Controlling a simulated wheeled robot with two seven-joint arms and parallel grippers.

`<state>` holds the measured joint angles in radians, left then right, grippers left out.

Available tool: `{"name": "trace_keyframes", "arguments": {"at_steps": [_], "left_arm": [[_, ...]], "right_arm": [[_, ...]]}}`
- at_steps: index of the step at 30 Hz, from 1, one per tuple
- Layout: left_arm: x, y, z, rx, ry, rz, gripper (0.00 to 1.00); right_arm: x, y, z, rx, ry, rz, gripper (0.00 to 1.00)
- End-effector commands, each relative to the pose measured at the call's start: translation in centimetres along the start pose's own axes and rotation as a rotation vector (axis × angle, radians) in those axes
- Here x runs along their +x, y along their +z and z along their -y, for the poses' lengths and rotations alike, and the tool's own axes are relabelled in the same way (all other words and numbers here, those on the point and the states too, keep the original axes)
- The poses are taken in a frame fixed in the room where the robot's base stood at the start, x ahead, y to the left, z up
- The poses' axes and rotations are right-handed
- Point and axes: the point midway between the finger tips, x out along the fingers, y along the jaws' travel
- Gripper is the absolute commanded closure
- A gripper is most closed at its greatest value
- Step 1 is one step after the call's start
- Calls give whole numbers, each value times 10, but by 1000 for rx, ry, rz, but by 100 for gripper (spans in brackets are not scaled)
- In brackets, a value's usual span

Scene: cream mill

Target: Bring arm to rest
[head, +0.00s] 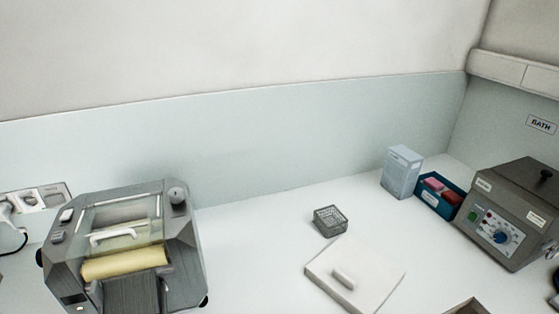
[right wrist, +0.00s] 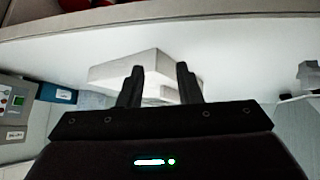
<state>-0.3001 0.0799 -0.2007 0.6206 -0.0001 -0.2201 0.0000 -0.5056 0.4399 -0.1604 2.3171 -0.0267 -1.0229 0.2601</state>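My right gripper (right wrist: 159,75) shows in the right wrist view. Its two black fingers are apart with nothing held between them. A white slab (right wrist: 110,75) with a raised white piece on it lies beyond the fingertips; the gripper looks apart from it. The same slab (head: 378,272) shows in the head view on the white worktop. Neither arm and neither gripper is in the head view. My left gripper is in no view.
A grey roller machine (head: 185,242) stands at left on the worktop (head: 250,255). A small mesh basket (head: 330,219), a pale blue box (head: 401,172), a blue bin (head: 437,203) with pink and red items and a grey bath unit (head: 510,215) stand further right.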

Motion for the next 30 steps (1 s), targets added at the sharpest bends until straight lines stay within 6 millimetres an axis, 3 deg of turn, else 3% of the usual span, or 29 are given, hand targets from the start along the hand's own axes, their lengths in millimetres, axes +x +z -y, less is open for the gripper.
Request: {"name": "trace_keyframes", "arguments": {"at_steps": [14, 23, 26, 30], "left_arm": [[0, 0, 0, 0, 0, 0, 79], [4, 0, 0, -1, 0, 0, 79], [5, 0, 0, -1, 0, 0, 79], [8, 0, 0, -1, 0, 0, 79]], "right_arm": [[-68, 55, 26, 78, -72, 421, 68], [8, 102, 36, 67, -77, 460, 68], [36, 124, 41, 66, -80, 471, 68], [81, 170, 50, 62, -85, 495, 68]]}}
